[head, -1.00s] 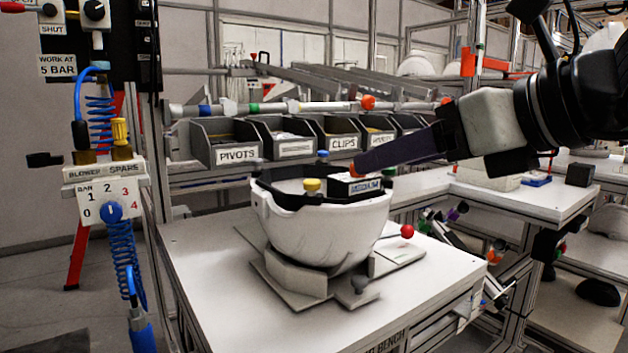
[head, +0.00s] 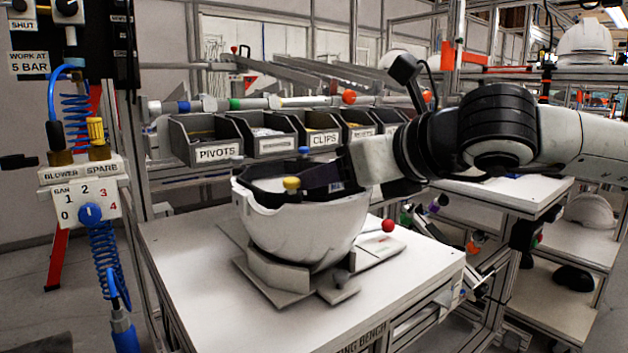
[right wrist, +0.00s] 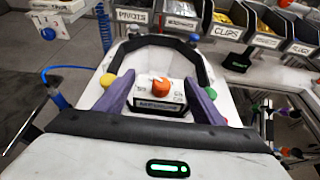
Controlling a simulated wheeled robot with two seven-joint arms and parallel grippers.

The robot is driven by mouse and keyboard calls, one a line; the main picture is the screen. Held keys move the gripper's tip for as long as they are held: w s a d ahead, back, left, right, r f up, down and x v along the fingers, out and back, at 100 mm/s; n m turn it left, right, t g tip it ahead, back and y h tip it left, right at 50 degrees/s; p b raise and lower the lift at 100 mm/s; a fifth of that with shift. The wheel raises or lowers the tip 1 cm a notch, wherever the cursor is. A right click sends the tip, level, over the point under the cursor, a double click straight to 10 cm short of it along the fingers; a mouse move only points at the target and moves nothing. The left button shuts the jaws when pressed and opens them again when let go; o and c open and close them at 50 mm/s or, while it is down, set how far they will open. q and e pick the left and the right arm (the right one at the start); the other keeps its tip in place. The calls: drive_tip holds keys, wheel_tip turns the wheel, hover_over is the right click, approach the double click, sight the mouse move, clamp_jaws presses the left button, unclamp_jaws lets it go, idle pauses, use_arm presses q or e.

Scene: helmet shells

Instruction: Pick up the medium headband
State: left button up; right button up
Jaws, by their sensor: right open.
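The white helmet shell (head: 300,235) stands open side up on its stand (head: 275,285) on the bench. The black headband (head: 262,195) lies around the inside of the shell's rim; its dark band also shows in the right wrist view (right wrist: 165,41). A small white block with an orange knob (right wrist: 166,90) and a label sits at the middle of the band; the label reads MEDIUM in the earlier head frame. My right gripper (right wrist: 158,96) is open, its purple fingers on either side of this block, apparently without closing on it. In the head view the right gripper (head: 322,182) reaches into the shell from the right. My left gripper is not in view.
Bins labelled PIVOTS (head: 205,145) and CLIPS (head: 318,133) stand behind the bench (head: 190,260). A valve panel with blue hoses (head: 88,195) is at the left. The bench front is clear.

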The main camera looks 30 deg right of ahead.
drive_tip(key=c, duration=0.8)
drive_tip(key=shift+r, duration=0.1)
drive_tip(key=shift+c, duration=0.2)
